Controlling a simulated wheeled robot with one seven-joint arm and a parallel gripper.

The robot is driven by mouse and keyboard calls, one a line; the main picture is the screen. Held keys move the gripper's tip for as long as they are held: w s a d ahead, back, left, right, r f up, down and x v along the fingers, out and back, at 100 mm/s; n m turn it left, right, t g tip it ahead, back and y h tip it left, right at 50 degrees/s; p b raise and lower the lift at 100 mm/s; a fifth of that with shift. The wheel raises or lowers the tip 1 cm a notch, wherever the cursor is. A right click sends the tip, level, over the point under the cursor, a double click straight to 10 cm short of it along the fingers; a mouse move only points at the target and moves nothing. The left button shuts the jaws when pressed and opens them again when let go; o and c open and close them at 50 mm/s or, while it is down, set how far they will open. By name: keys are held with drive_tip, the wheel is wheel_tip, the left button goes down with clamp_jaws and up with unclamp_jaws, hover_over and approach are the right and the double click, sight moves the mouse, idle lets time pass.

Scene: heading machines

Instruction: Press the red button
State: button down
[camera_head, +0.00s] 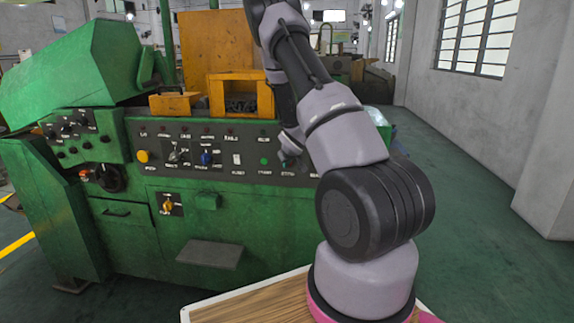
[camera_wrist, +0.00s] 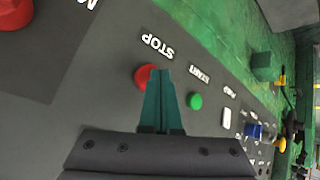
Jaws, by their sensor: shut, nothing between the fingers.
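A red button (camera_wrist: 143,77) beside the word STOP sits on the dark control panel (camera_wrist: 95,75) in the wrist view. My gripper (camera_wrist: 158,80) is shut and empty, with its green fingertips directly over the button's right part. I cannot tell whether the tips touch it. A second, larger red button (camera_wrist: 14,12) is at the top left corner, partly out of frame. In the head view my gripper (camera_head: 288,160) is at the panel's right part, and I cannot make out the red button there.
A green button (camera_wrist: 195,101) marked START is close to the fingers. The green machine (camera_head: 115,210) also carries a yellow button (camera_head: 143,157) and a blue knob (camera_head: 207,158). A wooden-topped surface (camera_head: 255,305) is at the front. Open floor (camera_head: 470,200) lies at right.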

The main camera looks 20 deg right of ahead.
drive_tip(key=shift+s+a, duration=0.1)
drive_tip(key=shift+s, duration=0.05)
drive_tip(key=shift+s+a, duration=0.55)
drive_tip(key=shift+s, duration=0.25)
drive_tip(key=shift+s+a, duration=0.55)
drive_tip(key=shift+s, duration=0.3)
drive_tip(key=shift+s+a, duration=0.55)
drive_tip(key=shift+s, duration=0.25)
drive_tip(key=s+a+r+m, duration=0.1)
drive_tip(key=s+a+r, duration=0.15)
drive_tip(key=r, duration=0.45)
drive_tip(key=s+a+r+m+y, duration=0.15)
drive_tip(key=s+r, duration=0.25)
drive_tip(key=r, duration=0.4)
drive_tip(key=s+a+r+m, duration=0.2)
drive_tip(key=s+r, duration=0.2)
drive_tip(key=r, duration=0.3)
drive_tip(key=s+a+r+y, duration=0.1)
drive_tip(key=s+a+r, duration=0.2)
drive_tip(key=s, duration=0.5)
drive_tip(key=s+a+r+g+y, duration=0.1)
drive_tip(key=s+a+r, duration=0.3)
drive_tip(key=s, duration=0.4)
drive_tip(key=s+a+r+g+y, duration=0.1)
drive_tip(key=s+a+r, duration=0.2)
drive_tip(key=s+r, duration=0.2)
drive_tip(key=s, duration=0.2)
drive_tip(key=shift+s+a+r, duration=0.2)
drive_tip(key=shift+s+a, duration=0.15)
drive_tip(key=shift+s, duration=0.05)
